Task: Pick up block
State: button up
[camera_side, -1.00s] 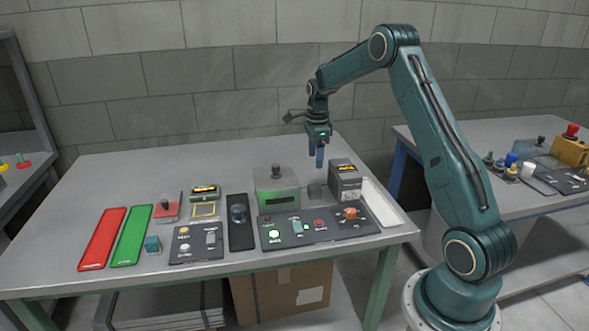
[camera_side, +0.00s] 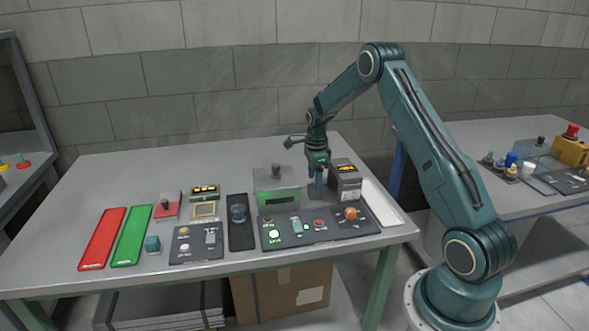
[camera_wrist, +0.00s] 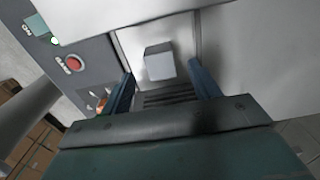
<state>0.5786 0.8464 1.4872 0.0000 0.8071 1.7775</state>
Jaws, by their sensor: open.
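A small grey block (camera_wrist: 160,64) shows in the wrist view, on a pale metal surface just ahead of my fingers. My gripper (camera_side: 318,193) points down at the spot between the glass-hooded green box and the dark display unit, and it mostly hides the block in the side view. In the wrist view my two blue fingers (camera_wrist: 161,76) are apart, one on each side of the block with gaps. Whether the fingertips are level with the block is unclear. A second small block, a teal cube (camera_side: 152,243), sits at the front left of the table.
The green box with its clear hood (camera_side: 276,190) stands close left of my gripper, and the display unit (camera_side: 346,184) close right. A control panel (camera_side: 316,228) with buttons lies in front. Red (camera_side: 102,239) and green (camera_side: 131,236) pads lie left. The back of the table is clear.

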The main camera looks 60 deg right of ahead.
aim_at(314, 192)
jog(key=shift+f, duration=2)
grip_shut()
